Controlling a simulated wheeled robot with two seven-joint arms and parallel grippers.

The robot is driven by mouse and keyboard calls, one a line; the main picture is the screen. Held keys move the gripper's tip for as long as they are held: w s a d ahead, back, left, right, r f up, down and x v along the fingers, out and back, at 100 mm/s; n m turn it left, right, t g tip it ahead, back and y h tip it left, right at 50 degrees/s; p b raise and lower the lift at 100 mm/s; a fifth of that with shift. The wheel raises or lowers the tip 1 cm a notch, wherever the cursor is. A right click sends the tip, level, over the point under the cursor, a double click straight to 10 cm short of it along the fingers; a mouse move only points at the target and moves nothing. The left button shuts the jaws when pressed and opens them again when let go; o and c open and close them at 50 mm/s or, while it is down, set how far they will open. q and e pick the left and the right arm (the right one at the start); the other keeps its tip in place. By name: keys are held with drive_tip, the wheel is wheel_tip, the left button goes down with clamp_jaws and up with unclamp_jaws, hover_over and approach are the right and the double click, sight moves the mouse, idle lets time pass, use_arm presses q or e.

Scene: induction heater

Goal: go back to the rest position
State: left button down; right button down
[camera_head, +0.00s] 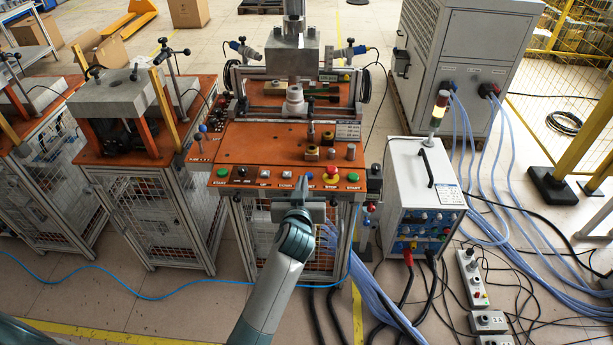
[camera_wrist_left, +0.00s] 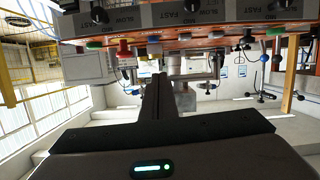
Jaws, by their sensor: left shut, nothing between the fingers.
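My left gripper (camera_head: 303,188) is in front of the control panel (camera_head: 252,183) of the orange-topped heater station. It is shut and empty. In the left wrist view its closed dark fingers (camera_wrist_left: 156,95) point toward the panel's row of buttons and knobs, which spans the top of that picture. In the head view the panel carries a green button (camera_head: 222,172) at the left, a red mushroom button (camera_head: 331,172) and another green button (camera_head: 352,177) at the right. My gripper and forearm hide part of the panel's front. Whether the fingertips touch the panel is unclear. My right gripper is not in view.
A white power unit (camera_head: 424,185) with a signal tower (camera_head: 436,113) stands right of the station. Blue cables (camera_head: 515,215) run over the floor at right. A second station (camera_head: 130,100) stands at left. Open floor (camera_head: 130,300) lies in front, crossed by a thin blue hose.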

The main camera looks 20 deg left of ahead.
use_arm(q)
drive_tip(key=s+d+f+m+g+h+b, duration=0.15)
drive_tip(key=s+f, duration=0.25)
drive_tip(key=f, duration=0.8)
drive_tip(key=s+f+m+g+h+b, duration=0.15)
drive_tip(key=s+f, duration=0.25)
drive_tip(key=f, duration=0.7)
drive_tip(key=s+d+f+m+g+b, duration=0.15)
drive_tip(key=s+f, duration=0.35)
drive_tip(key=f, duration=0.7)
drive_tip(key=s+a+f+g+b, duration=0.2)
drive_tip(key=s+f+g, duration=0.2)
drive_tip(key=s+f, duration=1.4)
drive_tip(key=s+a+f+g, duration=0.1)
drive_tip(key=s+f, duration=0.3)
drive_tip(key=s, duration=0.6)
drive_tip(key=s+a+f+m+g+b, duration=0.1)
drive_tip(key=s+f, duration=0.4)
drive_tip(key=s, duration=0.5)
drive_tip(key=s+a+f+g+b, duration=0.1)
drive_tip(key=s+a+f+g, duration=0.2)
drive_tip(key=s, duration=0.8)
drive_tip(key=shift+a+f+h, duration=0.15)
drive_tip(key=shift+f+h, duration=0.15)
drive_tip(key=shift+f, duration=0.6)
